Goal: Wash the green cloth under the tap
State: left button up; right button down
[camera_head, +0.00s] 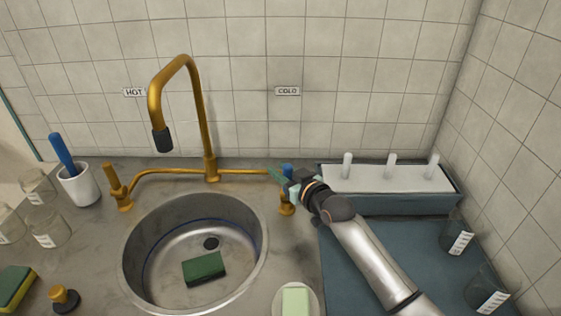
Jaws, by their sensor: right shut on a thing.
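The green cloth (205,267) lies as a folded, block-like piece on the bottom of the round steel sink (130,262), just in front of the drain. The brass tap (203,110) arches up behind the sink, its dark nozzle (162,140) over the sink's back left side. No water shows. My right gripper (284,178) is at the blue-topped cold tap handle (287,202) right of the sink and is shut on it; the wrist partly hides the grip. The hot tap handle (116,186) stands at the left. My left gripper is not in view.
A white cup (82,187) with a blue-handled tool and several glass jars stand at the left. A sponge (14,284) and a brass-knobbed stopper (64,297) are at front left. A soap dish (277,303) is at front; a grey rack (390,203) stands at back right.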

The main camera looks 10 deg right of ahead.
dwell(0.4)
jog(key=c, duration=0.6)
grip_release()
jog(key=shift+w, duration=0.1)
jog(key=v, duration=1.2)
jog(key=shift+s+d+r, duration=0.15)
jog(key=shift+s, duration=0.1)
